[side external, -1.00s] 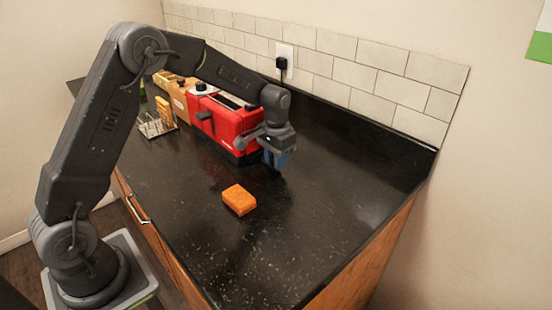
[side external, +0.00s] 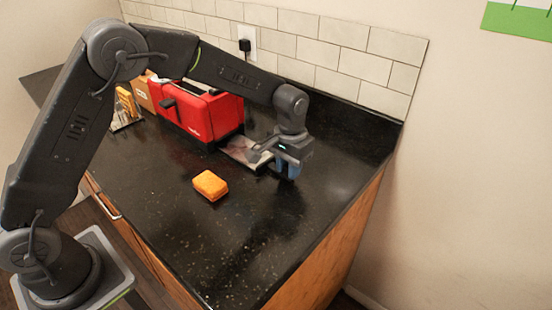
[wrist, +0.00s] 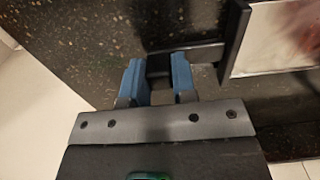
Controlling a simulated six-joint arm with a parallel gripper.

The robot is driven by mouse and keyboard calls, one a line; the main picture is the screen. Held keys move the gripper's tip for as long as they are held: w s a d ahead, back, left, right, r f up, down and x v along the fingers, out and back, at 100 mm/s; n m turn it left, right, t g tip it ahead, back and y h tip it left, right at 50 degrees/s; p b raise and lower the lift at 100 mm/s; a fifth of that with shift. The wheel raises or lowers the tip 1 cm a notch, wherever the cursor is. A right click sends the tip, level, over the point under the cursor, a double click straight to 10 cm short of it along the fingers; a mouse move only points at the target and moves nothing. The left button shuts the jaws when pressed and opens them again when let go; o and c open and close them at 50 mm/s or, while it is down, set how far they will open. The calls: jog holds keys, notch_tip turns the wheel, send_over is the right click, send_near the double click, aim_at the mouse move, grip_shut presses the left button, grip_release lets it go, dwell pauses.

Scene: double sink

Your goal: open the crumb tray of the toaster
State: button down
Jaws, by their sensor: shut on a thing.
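The red toaster (side external: 205,112) stands on the black counter near the tiled wall. Its metal crumb tray (side external: 243,151) sticks out from the toaster's right end, low over the counter. My gripper (side external: 287,170) is at the tray's outer end, with blue fingers pointing down. In the wrist view, the blue fingers of my gripper (wrist: 160,78) are shut on a dark handle piece between them, which joins the dark front edge of the crumb tray (wrist: 280,40). The tray's inner end is hidden in the toaster or behind its end.
An orange sponge (side external: 210,185) lies on the counter in front of the tray. A cardboard box (side external: 143,95) and a small rack (side external: 125,112) stand left of the toaster. A plug sits in the wall outlet (side external: 246,42). The counter (side external: 255,235) is clear at front right.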

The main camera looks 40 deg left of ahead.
jog(key=shift+d, duration=0.25)
jog(key=shift+r, duration=0.1)
jog(key=c, duration=0.9)
grip_release()
notch_tip(320, 180, up, 14)
jog(key=shift+f, duration=0.15)
